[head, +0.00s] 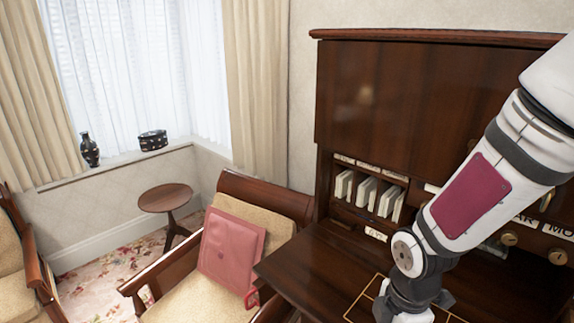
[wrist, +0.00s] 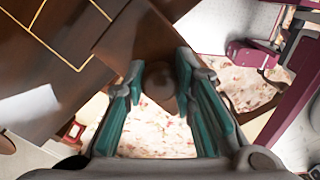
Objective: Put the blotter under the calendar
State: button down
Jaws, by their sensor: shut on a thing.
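In the wrist view my gripper (wrist: 160,90) has its two teal fingers on either side of a round dark brown wooden knob (wrist: 160,78). It is shut on this knob, which appears to be the blotter's handle. A brown wooden block (wrist: 135,35) shows just beyond it, probably the blotter's body. In the head view my gripper is at the bottom edge, over the desk, with its fingertips cut off. The calendar appears to be the lettered white cards, "AR" (head: 524,219) and "MO" (head: 560,230), at the desk's back right. My arm hides part of it.
The dark wooden desk (head: 315,265) has a gold-lined writing surface and pigeonholes with white envelopes (head: 365,190). A chair with a pink bag (head: 231,248) stands left of the desk. A small round table (head: 166,197) is by the window.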

aim_at(507, 299)
jog(key=k, duration=1.4)
